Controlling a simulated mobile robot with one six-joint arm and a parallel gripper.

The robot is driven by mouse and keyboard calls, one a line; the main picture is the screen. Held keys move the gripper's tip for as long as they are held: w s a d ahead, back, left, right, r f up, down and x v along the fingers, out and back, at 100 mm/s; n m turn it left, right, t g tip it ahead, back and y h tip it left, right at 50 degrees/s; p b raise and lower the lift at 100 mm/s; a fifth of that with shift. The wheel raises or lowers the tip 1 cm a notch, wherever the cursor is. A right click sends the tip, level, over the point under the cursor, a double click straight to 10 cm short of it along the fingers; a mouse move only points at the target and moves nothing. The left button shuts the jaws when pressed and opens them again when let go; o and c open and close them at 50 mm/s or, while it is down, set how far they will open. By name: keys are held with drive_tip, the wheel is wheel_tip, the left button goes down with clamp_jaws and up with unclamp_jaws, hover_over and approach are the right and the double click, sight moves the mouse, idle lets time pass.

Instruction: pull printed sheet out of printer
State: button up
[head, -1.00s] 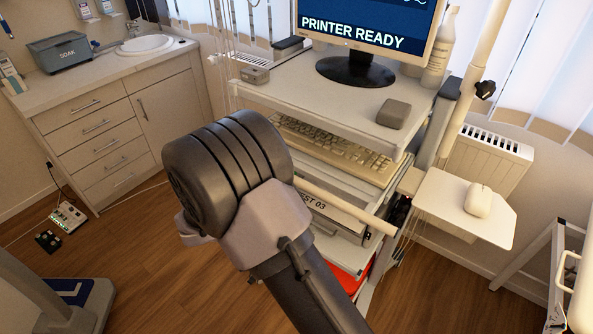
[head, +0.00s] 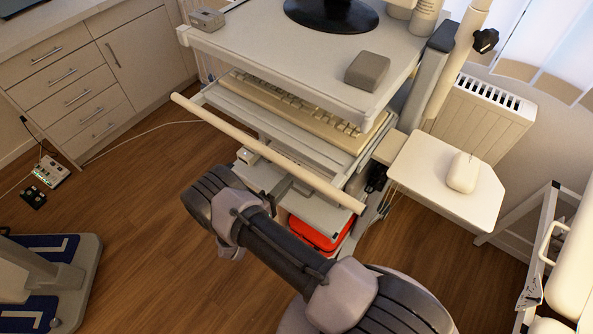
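The cart (head: 300,62) stands in the middle of the head view. Under its keyboard shelf, a light grey unit (head: 258,176), perhaps the printer, sits on a lower level and is partly hidden by my arm and the cart's front bar. I cannot make out a printed sheet. My arm reaches from the bottom right to just in front of this lower level. A short dark grey piece near the unit cannot be identified.
A pale bar (head: 268,152) crosses the cart's front below the keyboard (head: 300,112). A red box (head: 320,232) lies low in the cart. A side tray (head: 440,205) with a mouse (head: 463,172) juts out right. Open wooden floor (head: 135,215) lies left.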

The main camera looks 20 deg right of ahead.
drive_tip(key=b+x, duration=0.1)
drive_tip(key=x, duration=0.3)
clamp_jaws()
drive_tip(key=shift+r, duration=0.2)
drive_tip(key=r+b+v, duration=0.1)
drive_tip(key=r+v, duration=0.2)
drive_tip(key=v, duration=2)
drive_tip(key=shift+r, duration=0.25)
